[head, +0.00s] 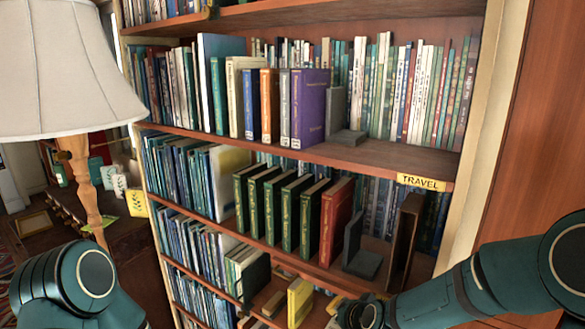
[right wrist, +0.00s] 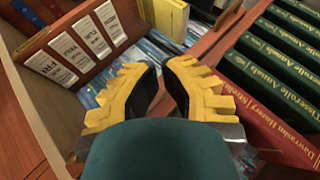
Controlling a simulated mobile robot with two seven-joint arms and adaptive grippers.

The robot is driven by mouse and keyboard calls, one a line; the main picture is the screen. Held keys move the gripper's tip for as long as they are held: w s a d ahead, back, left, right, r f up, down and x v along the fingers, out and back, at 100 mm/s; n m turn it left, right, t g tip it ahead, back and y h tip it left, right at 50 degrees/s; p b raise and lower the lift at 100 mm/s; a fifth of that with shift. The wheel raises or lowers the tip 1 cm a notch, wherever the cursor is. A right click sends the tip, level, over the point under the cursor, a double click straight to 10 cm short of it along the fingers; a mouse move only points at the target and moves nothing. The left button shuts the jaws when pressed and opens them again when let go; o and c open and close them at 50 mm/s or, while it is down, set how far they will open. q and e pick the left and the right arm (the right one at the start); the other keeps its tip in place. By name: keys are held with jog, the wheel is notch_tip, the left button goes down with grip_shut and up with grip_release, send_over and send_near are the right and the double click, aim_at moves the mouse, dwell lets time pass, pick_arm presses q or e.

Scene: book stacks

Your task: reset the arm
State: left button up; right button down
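My right arm (head: 450,295) reaches in from the right in the head view, in front of the lower shelves. Its gripper is not clearly visible there. In the right wrist view my right gripper (right wrist: 165,72) shows two yellow fingers with dark pads, a gap between them and nothing held. My left arm (head: 75,285) is folded at the lower left of the head view, and its gripper is out of view.
A bookcase fills the middle. Several green books (head: 278,210), a red book (head: 335,220) and a grey bookend (head: 360,250) stand on a shelf near my right arm. A yellow book (head: 300,300) is below. A lamp (head: 65,75) stands left.

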jog(key=s+f+n+g+b, duration=0.1)
jog(key=s+f+n+g, duration=0.5)
jog(key=s+f, duration=1.5)
jog(key=shift+s+a+f+g+b, duration=0.35)
jog(key=shift+s+a+f+g, duration=0.1)
jog(key=shift+f+g, duration=0.2)
